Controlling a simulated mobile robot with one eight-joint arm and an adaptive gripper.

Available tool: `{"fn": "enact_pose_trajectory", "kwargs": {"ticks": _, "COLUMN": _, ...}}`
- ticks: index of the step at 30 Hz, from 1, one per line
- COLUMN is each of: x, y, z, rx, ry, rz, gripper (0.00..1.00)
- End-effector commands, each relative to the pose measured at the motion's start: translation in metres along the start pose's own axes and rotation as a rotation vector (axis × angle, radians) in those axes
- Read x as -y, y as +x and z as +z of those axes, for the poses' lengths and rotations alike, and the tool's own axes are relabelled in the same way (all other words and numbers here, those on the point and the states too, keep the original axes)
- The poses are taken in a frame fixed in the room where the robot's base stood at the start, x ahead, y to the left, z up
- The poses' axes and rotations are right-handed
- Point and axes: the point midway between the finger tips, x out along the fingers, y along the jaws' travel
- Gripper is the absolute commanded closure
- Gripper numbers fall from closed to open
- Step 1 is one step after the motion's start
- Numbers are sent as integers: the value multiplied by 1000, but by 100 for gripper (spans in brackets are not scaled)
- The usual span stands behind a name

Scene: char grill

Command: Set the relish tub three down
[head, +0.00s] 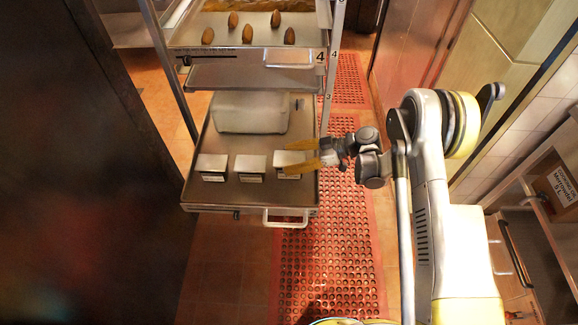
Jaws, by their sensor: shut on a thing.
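Three small white-topped tubs stand in a row on the lower pulled-out tray (235,195) of a rack. They are the left tub (212,165), the middle tub (250,166) and the right tub (288,158). Their front labels are too small to read. My gripper (296,157) reaches in from the right, its yellow fingers closed around the right tub, which I take as relish tub three. The fingers hide part of this tub. I cannot tell whether its base touches the tray.
A larger pale container (250,112) stands behind the tubs. An upper tray (245,52) holds several brown oval pieces. The rack post (330,80) is close to my arm. The lower tray's front strip is bare, with a handle (286,217). A red perforated mat (325,260) covers the floor.

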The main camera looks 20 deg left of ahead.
Motion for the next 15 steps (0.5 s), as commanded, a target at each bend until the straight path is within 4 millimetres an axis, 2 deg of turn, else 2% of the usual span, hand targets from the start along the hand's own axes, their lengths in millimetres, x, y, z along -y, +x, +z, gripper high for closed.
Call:
{"fn": "enact_pose_trajectory", "kwargs": {"ticks": 1, "x": 0, "y": 5, "z": 12, "rx": -1, "ry": 0, "rz": 0, "gripper": 82}}
{"fn": "enact_pose_trajectory", "kwargs": {"ticks": 4, "x": 0, "y": 10, "z": 25, "rx": -1, "ry": 0, "rz": 0, "gripper": 82}}
{"fn": "enact_pose_trajectory", "kwargs": {"ticks": 15, "x": 0, "y": 11, "z": 27, "rx": -1, "ry": 0, "rz": 0, "gripper": 82}}
